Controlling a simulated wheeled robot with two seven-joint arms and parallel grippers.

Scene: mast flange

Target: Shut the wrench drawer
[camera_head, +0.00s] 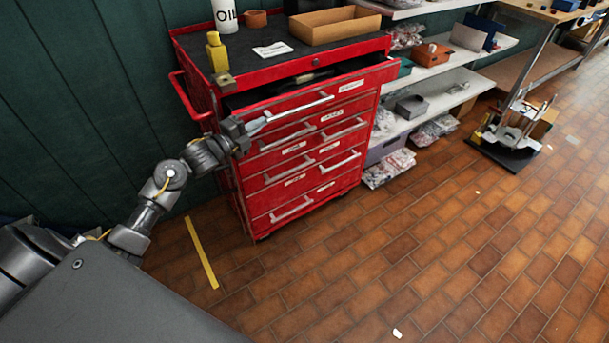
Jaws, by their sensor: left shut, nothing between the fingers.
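The red tool cabinet (300,200) stands against the green wall. Its top drawer (378,77) is partly pulled out; a dark gap with its inside shows between its front and the cabinet top. The label on that front is too small to read surely. The drawer's long silver handle (300,109) runs across the front. My left gripper (262,121) is shut and empty at the left end of this handle, in front of the drawer. I cannot tell whether it touches the handle or the front. The lower drawers look closed. My right gripper is not in view.
A side rail (188,97) sticks out left. Shelves (440,92) stand to the right. The brick floor (400,250) in front is mostly clear.

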